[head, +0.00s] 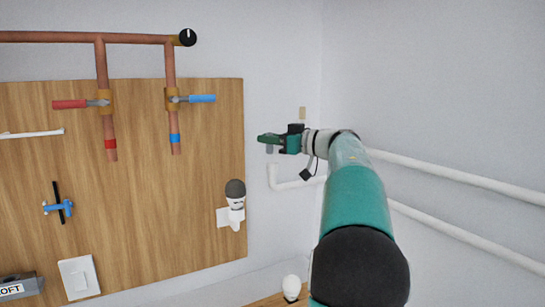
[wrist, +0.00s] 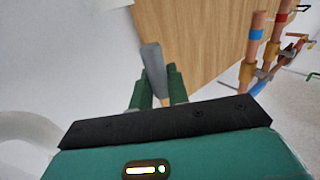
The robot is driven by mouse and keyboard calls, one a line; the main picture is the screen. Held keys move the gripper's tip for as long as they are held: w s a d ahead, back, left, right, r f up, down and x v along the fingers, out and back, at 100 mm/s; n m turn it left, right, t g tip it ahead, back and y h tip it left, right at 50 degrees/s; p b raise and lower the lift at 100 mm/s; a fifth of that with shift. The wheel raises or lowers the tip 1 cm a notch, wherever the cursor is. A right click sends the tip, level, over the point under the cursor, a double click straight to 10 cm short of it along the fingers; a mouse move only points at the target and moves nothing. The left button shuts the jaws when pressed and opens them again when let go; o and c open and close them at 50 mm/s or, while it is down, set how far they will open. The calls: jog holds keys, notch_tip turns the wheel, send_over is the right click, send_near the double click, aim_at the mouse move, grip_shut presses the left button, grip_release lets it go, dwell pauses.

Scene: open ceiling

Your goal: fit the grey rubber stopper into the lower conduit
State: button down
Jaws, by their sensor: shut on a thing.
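My gripper (head: 268,139) is stretched out in front of the wall, right of the wooden board. It is shut on the grey rubber stopper (head: 269,149), which shows just under the green fingers. In the wrist view the stopper (wrist: 153,62) is a grey tapered piece between the two green fingers of my gripper (wrist: 158,78). The lower conduit (head: 292,185) is a white pipe that bends upward at its left end. In the head view that upturned end shows just below the stopper, with a small gap between them. Depth between them is hard to tell.
A second white conduit (head: 455,173) runs above it on the right wall. The wooden board (head: 130,200) carries copper pipes with a red valve handle (head: 80,104) and a blue one (head: 202,98). A white fitting with a dark cap (head: 235,190) sits at the board's right edge.

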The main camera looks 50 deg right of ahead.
jog(key=shift+w+d+f, duration=0.15)
jog(key=shift+d+f, duration=0.25)
jog(key=shift+f, duration=0.15)
jog(key=shift+w+d+f, duration=0.15)
jog(key=shift+d+f, duration=0.25)
jog(key=shift+f, duration=0.1)
jog(key=shift+w+d+f, duration=0.1)
jog(key=shift+f, duration=1.5)
jog(key=shift+f, duration=0.15)
jog(key=c, duration=1.4)
grip_release()
jog(key=shift+o, duration=0.2)
